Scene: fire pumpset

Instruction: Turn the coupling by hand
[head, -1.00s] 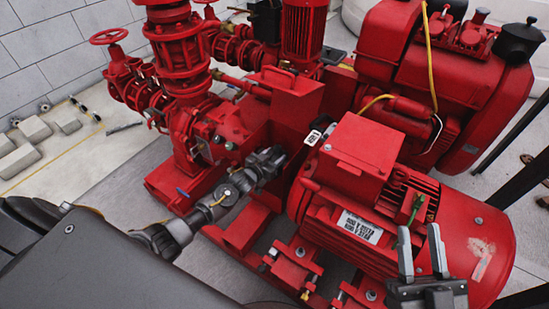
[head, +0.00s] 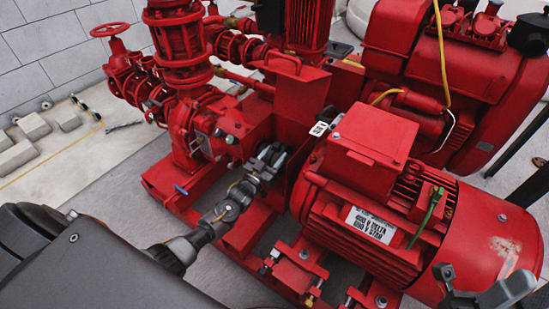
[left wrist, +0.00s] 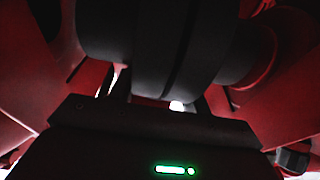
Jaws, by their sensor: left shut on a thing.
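The coupling (left wrist: 160,50) is a thick dark cylinder with grooves, filling the upper middle of the left wrist view between red parts. In the head view it lies between the red pump and the red motor (head: 375,215), mostly hidden by my left gripper (head: 268,160). My left gripper reaches into that gap from the front left and is shut on the coupling. Its dark body spans the bottom of the left wrist view. My right gripper (head: 482,280) is in front of the motor at the lower right, its fingers apart and empty.
The red pump casing (head: 212,135) stands left of the gap. A red guard plate (head: 298,100) rises just behind my left gripper. A red engine (head: 440,80) stands at the back right.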

